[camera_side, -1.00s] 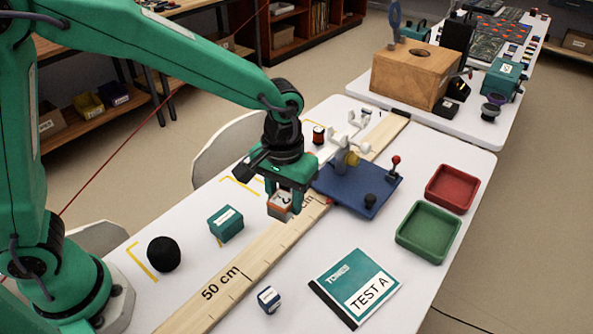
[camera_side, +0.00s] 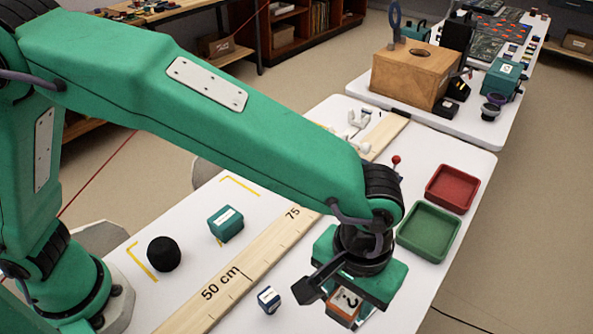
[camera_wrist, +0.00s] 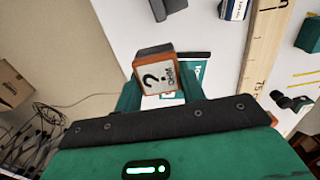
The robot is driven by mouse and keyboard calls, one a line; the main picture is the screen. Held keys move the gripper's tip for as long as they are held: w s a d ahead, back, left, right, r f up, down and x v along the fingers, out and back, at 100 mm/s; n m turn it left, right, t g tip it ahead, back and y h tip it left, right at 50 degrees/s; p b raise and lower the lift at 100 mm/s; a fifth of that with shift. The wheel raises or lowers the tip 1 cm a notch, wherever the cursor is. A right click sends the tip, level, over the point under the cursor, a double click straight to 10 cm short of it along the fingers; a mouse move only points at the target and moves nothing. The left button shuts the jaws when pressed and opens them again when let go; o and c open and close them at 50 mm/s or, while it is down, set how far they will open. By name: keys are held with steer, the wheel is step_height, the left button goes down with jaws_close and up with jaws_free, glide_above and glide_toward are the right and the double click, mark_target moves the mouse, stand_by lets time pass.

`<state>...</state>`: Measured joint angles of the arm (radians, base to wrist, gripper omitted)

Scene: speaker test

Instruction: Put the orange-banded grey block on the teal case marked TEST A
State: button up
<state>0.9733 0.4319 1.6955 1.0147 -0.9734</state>
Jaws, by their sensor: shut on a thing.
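My gripper (camera_side: 345,302) is shut on the orange-banded grey block (camera_side: 343,303), at the front right of the table in the side view.
A small blue-and-white block (camera_side: 269,299) lies left of my gripper. A green tray (camera_side: 428,258) and a red tray (camera_side: 478,200) stand behind it to the right. The long wooden ruler (camera_side: 245,270), a teal box (camera_side: 226,230) and a black ball (camera_side: 164,254) are farther left.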

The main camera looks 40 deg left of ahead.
steer(key=w+a+f, duration=0.1)
steer(key=w+f, duration=0.1)
steer(key=w, duration=0.1)
steer(key=w+a+f, duration=0.1)
steer(key=w+f, duration=0.1)
steer(key=w, duration=0.2)
steer(key=w+a+f, duration=0.1)
steer(key=w+f, duration=0.2)
steer(key=w, duration=0.1)
steer(key=shift+w, duration=0.15)
steer(key=shift+f, duration=2)
steer(key=shift+f, duration=0.2)
steer(key=o, duration=1)
steer(key=shift+r, duration=0.1)
step_height(320, 180, up, 12)
steer(key=shift+r, duration=0.1)
